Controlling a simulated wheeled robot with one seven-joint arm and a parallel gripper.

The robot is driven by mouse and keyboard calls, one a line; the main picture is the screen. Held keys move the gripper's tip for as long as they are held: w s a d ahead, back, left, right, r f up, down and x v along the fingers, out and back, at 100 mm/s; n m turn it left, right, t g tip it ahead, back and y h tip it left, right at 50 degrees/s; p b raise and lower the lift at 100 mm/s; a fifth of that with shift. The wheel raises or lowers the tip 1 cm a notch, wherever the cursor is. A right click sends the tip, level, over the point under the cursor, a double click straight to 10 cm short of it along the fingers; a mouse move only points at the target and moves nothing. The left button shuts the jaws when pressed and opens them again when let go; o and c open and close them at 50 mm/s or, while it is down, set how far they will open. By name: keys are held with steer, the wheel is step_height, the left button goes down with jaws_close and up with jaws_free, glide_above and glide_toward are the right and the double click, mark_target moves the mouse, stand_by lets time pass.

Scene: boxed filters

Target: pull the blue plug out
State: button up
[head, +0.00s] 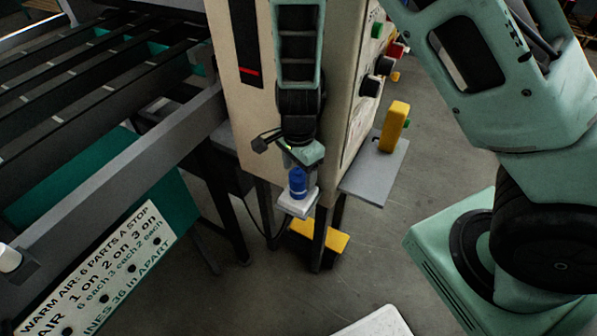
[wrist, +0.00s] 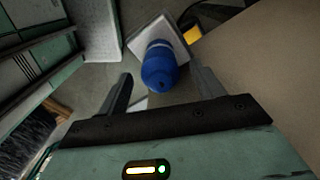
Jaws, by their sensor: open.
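The blue plug (head: 297,182) stands upright in a small white block (head: 298,203) beside the cream cabinet in the head view. In the wrist view the blue plug (wrist: 159,65) shows just beyond the fingertips, with the white block (wrist: 138,38) behind it. My gripper (wrist: 163,82) is open, and the plug lies roughly between the lines of its two fingers. In the head view my gripper (head: 304,157) is right above the plug, and its fingers are hard to make out. I cannot tell whether either finger touches the plug.
The cream cabinet (head: 241,110) with coloured knobs stands close behind my arm. A grey shelf (head: 368,180) holds a yellow block (head: 394,126) to the right. A yellow piece (head: 319,236) is low under the cabinet. A slatted rack (head: 110,90) and a lettered sign (head: 100,275) fill the left.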

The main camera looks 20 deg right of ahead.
steer(key=shift+f, duration=0.15)
steer(key=shift+c, duration=0.4)
steer(key=c, duration=1)
steer(key=shift+r, duration=0.2)
steer(key=shift+r+p, duration=0.5)
steer(key=shift+p, duration=0.2)
steer(key=shift+r+p, duration=1.7)
steer(key=shift+p, duration=0.05)
steer(key=shift+r+p, duration=0.35)
steer(key=shift+r, duration=0.2)
step_height(320, 180, up, 9)
steer(key=p, duration=0.9)
steer(key=shift+f, duration=0.1)
steer(key=shift+c, duration=0.2)
